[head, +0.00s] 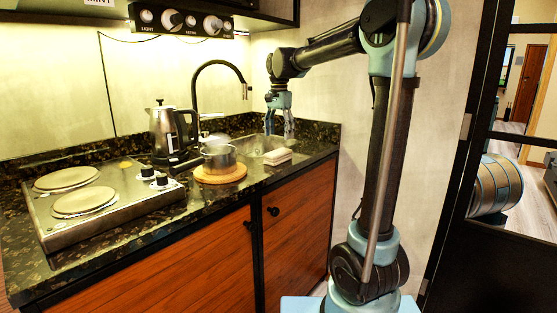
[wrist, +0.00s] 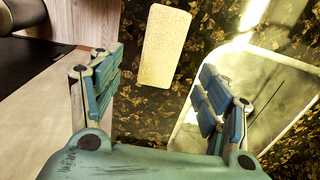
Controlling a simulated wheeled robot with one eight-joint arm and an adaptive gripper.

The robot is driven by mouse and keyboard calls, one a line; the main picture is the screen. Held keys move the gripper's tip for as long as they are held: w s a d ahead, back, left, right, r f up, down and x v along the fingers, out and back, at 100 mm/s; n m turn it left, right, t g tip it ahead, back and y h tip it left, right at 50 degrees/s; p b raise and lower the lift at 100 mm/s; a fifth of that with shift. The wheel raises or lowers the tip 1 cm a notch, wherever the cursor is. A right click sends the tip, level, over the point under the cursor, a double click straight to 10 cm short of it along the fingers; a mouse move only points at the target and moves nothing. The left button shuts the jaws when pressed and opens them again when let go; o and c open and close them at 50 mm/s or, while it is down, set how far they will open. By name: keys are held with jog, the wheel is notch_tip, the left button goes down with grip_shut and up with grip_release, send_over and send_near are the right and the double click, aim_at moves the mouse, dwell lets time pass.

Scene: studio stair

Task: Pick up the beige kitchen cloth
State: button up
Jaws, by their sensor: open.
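The beige kitchen cloth (head: 278,156) is a small folded block lying on the dark speckled counter (head: 130,222), at the front edge of the sink. In the wrist view the cloth (wrist: 165,46) is a pale rectangle on the speckled stone, ahead of the fingers and between their lines. My gripper (head: 280,132) hangs above the sink area, fingers pointing down, over the cloth and apart from it. In the wrist view my gripper (wrist: 155,95) has its two blue-padded fingers spread wide with nothing between them.
The metal sink (head: 250,144) with a black tap (head: 222,64) lies beside the cloth; the sink (wrist: 245,85) also shows in the wrist view. A pot (head: 218,157) on a round wooden board (head: 220,174), a kettle (head: 168,128) and a hob (head: 100,200) stand to the left.

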aim_at(278, 152)
jog(key=shift+a+f, duration=0.1)
jog(key=shift+f, duration=4.15)
jog(key=c, duration=1.3)
jog(key=shift+r, duration=0.15)
notch_tip(278, 152, up, 10)
jog(key=shift+f, duration=0.1)
